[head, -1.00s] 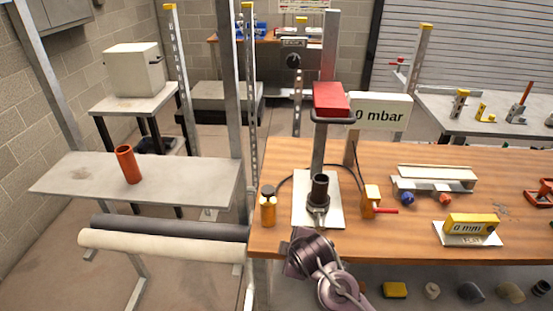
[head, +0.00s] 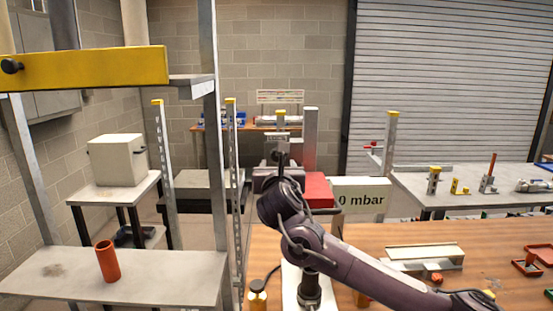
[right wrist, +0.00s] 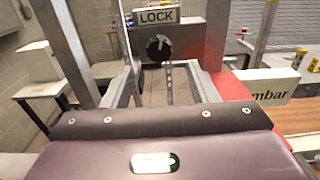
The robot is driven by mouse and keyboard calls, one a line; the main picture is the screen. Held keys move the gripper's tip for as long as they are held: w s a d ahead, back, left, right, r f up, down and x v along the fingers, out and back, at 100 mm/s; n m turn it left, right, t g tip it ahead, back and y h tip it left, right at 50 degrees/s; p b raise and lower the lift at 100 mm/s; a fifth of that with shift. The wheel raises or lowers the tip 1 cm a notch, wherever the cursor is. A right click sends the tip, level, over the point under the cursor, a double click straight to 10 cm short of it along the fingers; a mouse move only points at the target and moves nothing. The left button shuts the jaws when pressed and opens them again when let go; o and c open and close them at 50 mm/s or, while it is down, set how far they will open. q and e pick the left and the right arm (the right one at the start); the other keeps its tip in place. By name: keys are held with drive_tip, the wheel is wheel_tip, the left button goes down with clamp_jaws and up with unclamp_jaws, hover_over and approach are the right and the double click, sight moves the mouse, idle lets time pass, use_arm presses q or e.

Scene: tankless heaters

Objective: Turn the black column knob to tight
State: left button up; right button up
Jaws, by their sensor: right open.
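The black column knob (right wrist: 158,48) sits on a grey plate under a LOCK sign (right wrist: 157,16) in the right wrist view. In the head view the knob (head: 280,158) shows small, just beyond my right gripper (head: 278,173). In the right wrist view the right gripper (right wrist: 160,66) is open, with its two grey fingers apart. The knob appears between and beyond the fingertips; I see no contact. The knob's exact setting is too small to read. My left gripper is not in view.
A red block (head: 318,190) and a "0 mbar" sign (head: 361,197) stand close right of the gripper. The wooden bench (head: 470,238) holds a dark cylinder (head: 308,289). A grey post (head: 208,130) and an orange cup (head: 107,261) on a shelf are at left.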

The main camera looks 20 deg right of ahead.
sight(277, 158)
drive_tip(key=p+x, duration=0.2)
drive_tip(key=x, duration=0.4)
drive_tip(key=shift+a+p, duration=0.1)
drive_tip(key=shift+p, duration=0.3)
drive_tip(key=shift+w+d+f, duration=0.1)
drive_tip(key=shift+w+d, duration=0.1)
drive_tip(key=shift+w, duration=0.5)
drive_tip(key=c, duration=1)
